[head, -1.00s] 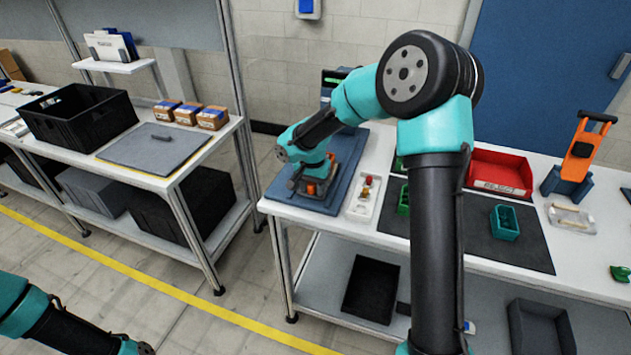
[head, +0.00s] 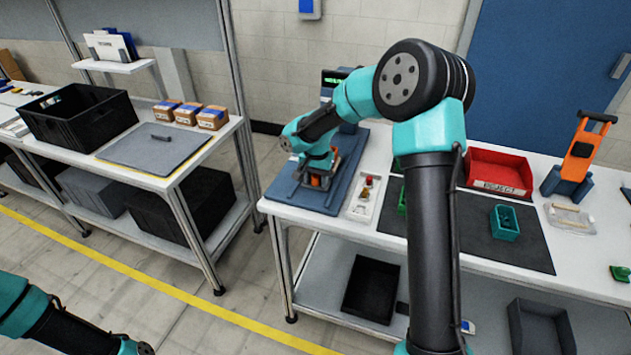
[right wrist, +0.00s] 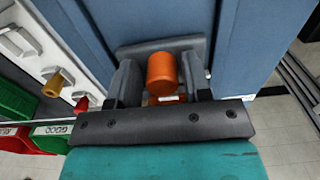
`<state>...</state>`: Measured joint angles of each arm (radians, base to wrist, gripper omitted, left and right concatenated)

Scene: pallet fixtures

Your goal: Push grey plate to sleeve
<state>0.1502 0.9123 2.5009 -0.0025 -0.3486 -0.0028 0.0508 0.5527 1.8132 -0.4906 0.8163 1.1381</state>
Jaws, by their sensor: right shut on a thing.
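My right gripper (head: 316,174) is over the blue fixture base (head: 290,192) at the left end of the right table, pointing down. In the right wrist view, an orange cylinder (right wrist: 162,73) stands between the two dark fingers of my right gripper (right wrist: 162,88), which are shut on it. A grey plate (right wrist: 150,46) lies crosswise just beyond the fingers, against the blue surface. Whether the fingers touch the plate is hard to tell. I cannot make out a sleeve. My left arm shows at the bottom left, with its gripper out of frame.
A white tray (head: 355,208) with small coloured parts sits right of the base. A dark mat (head: 470,240) carries green bins (head: 504,222), with a red bin (head: 497,168) behind. An orange-and-blue stand (head: 578,160) is at the right. The left table (head: 190,160) stands apart across an aisle.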

